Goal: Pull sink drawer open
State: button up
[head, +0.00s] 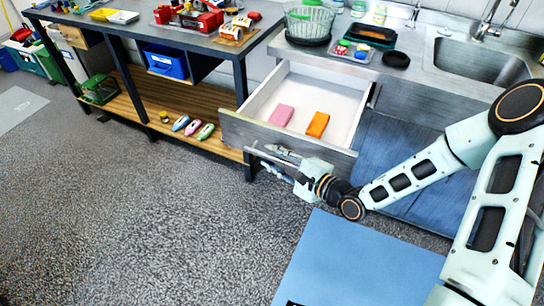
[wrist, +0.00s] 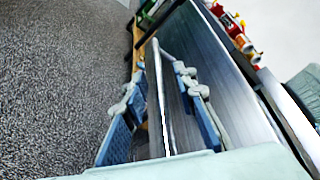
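The sink drawer (head: 334,152) stands pulled out from under the sink counter in the head view. A pink block (head: 281,115) and an orange block (head: 317,124) lie inside it. My gripper (head: 268,157) is in front of the drawer's face, toward its left part. In the wrist view my gripper (wrist: 157,82) is open, its two fingers on either side of the long drawer handle (wrist: 160,110). The drawer's metal face (wrist: 235,95) is just right of the right finger. Gaps show between the fingers and the handle, so it looks unclamped.
The sink (head: 482,60) and counter are behind the drawer. A workbench (head: 215,45) with a wooden lower shelf stands to the left, holding a blue bin (head: 166,62) and shoes. A blue mat (head: 355,265) lies on the floor. The grey floor at left is clear.

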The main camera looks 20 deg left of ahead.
jog(key=v, duration=1.1)
jog(key=shift+s+d, duration=0.2)
jog(key=shift+d, duration=0.1)
jog(key=shift+d+r, duration=0.1)
